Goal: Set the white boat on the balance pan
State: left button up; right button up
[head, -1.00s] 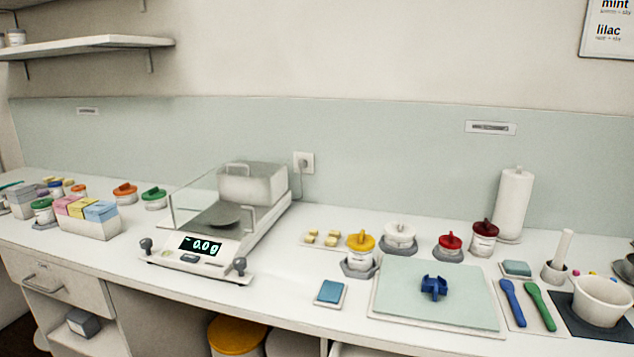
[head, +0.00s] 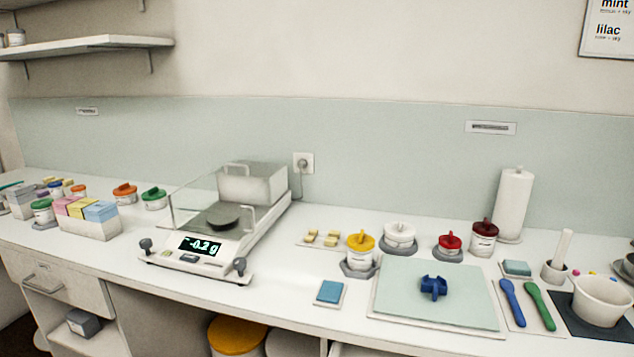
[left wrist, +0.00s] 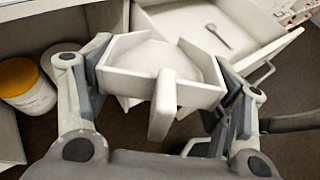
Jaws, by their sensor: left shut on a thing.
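The white boat (left wrist: 150,54) is a shallow, angular open dish with a stubby handle (left wrist: 163,105) pointing toward the wrist camera. The pan is bare and the display appears to read -0.2 g. Neither gripper nor the boat shows in the head view.
A yellow-lidded tub (left wrist: 27,88) stands at left. A clear panel (head: 192,202) and a white box-like housing (head: 252,185) border the pan. A blue tile (head: 330,291) lies right of the balance.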

dwell(0.7)
pick_arm(q)
jog(key=d+r+m+g+h, duration=0.1)
jog(key=d+r+m+g, duration=0.25)
jog(key=d, duration=0.25)
jog(key=d+r+m+g+h, duration=0.2)
jog(key=d+r+m+g, duration=0.1)
jog(key=d+m+g, duration=0.3)
jog(key=shift+w+d+f+m+g+y, duration=0.9)
jog(key=shift+w+d+f+m+g, duration=0.65)
jog(key=shift+w+d+f+g, duration=0.75)
jog(key=s+a+r+n+t+h, duration=0.1)
jog(key=s+a+r+n+t, duration=0.65)
jog(key=r+t, duration=0.2)
jog(key=shift+w+d+n+t+y, duration=1)
jog(key=shift+w+d+n+t, duration=1.35)
jog(key=shift+w+d, duration=2.35)
jog(key=s+a+f+m+g+y, duration=0.1)
jog(key=f+m+g, duration=0.3)
jog(key=m+g, duration=0.4)
jog(key=s+a+f+m+g+y, duration=0.1)
jog(key=s+a+f+m+g, duration=0.1)
jog(key=f+m+g, duration=0.3)
jog(key=a+m+g, duration=0.1)
jog(key=m+g, duration=0.2)
jog(key=g, duration=0.2)
jog(key=shift+s+a+f+m+y, duration=0.2)
jog(key=shift+s+a+m+y, duration=0.1)
jog(key=shift+m, duration=0.1)
